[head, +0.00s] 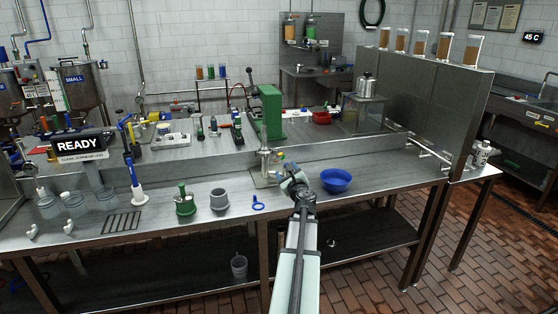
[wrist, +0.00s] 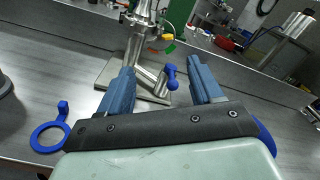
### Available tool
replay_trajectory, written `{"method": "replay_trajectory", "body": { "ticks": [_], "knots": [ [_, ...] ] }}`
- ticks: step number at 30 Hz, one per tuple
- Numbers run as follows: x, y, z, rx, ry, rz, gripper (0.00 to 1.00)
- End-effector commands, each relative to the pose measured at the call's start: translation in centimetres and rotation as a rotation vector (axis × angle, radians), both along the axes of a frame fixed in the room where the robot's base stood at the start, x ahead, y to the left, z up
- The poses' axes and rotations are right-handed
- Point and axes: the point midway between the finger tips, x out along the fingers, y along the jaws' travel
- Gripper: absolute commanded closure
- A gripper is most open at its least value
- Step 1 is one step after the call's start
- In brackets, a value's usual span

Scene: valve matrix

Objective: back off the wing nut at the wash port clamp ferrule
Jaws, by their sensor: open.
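A steel post fitting (head: 265,164) stands on a flat plate at the middle of the bench; it also shows in the wrist view (wrist: 137,45). A short side branch leaves it low down and ends in a small blue knob-like piece (wrist: 171,75), which may be the wing nut of the clamp; its wings are not clear. My gripper (head: 287,172) is just in front of the post. Its blue fingers are open (wrist: 160,70), with the blue piece seen between them, apart from both. Nothing is held. In the head view my gripper hides the blue piece.
A blue ring with a tab (head: 258,203) lies flat left of my gripper. A blue bowl (head: 336,180) stands close on the right. A low ledge runs behind the post.

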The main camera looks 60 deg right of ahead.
Motion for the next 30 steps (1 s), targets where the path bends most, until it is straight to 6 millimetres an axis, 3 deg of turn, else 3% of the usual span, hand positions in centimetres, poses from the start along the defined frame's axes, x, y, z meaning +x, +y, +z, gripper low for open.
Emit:
{"method": "replay_trajectory", "body": {
  "ticks": [16, 30],
  "knots": [
    [6.8, -6.8, 0.0, 0.000, 0.000, 0.001, 0.35],
    [7.9, -7.8, 0.0, 0.000, 0.000, 0.001, 0.35]
  ]
}}
